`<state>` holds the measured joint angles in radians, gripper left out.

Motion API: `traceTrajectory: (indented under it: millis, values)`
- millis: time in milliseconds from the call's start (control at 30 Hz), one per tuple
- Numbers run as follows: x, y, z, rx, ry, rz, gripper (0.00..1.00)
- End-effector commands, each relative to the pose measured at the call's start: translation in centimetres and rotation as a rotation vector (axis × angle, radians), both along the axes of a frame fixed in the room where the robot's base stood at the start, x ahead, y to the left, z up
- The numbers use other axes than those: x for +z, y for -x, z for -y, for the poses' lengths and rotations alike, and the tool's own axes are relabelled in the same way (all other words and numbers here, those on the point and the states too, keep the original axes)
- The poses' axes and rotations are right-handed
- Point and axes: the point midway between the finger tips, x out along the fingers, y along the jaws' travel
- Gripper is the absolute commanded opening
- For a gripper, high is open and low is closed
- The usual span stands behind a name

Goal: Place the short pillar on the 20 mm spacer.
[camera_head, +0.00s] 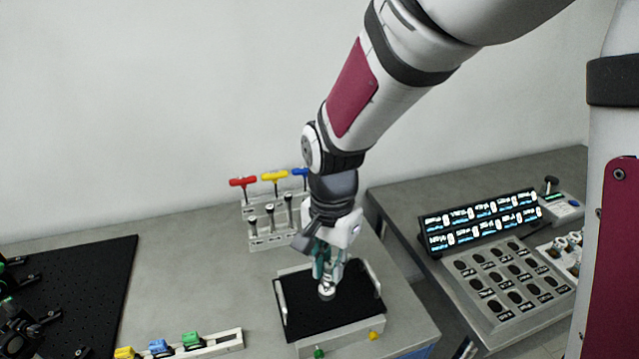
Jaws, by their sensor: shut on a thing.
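My gripper (326,280) points down over the black-topped tray (298,315) and is shut on a small silver round piece (327,291), apparently the short pillar. The piece shows just under the fingertips, close above or touching the black surface; I cannot tell which. The fingers and wrist hide its upper part. I cannot make out the 20 mm spacer; it may be hidden under or behind the gripper, or too small to tell.
A rack with red (243,182), yellow (274,176) and blue T-handled tools stands behind. A rail with yellow, blue and green (191,338) blocks lies front left, near a black breadboard (105,290). A labelled socket panel (505,282) and lit display (480,222) stand right.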

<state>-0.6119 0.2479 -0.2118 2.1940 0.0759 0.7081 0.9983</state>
Motion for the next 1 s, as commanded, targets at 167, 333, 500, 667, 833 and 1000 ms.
traceTrajectory:
  millis: [167,333,500,667,833,1000]
  values:
    - [-0.2,-1.4,-0.2,0.0,0.0,0.0,0.0]
    - [-2.2,-1.3,-0.2,0.0,0.002,-0.004,0.0]
    - [-3.6,-1.4,-0.2,-0.001,-0.001,-0.001,0.0]
    - [-3.6,-1.4,-0.2,0.0,-0.001,0.001,0.0]
    - [-3.9,-1.4,-0.2,0.0,-0.001,-0.001,0.0]
    - [-3.9,-1.4,-0.2,0.0,-0.001,-0.001,0.37]
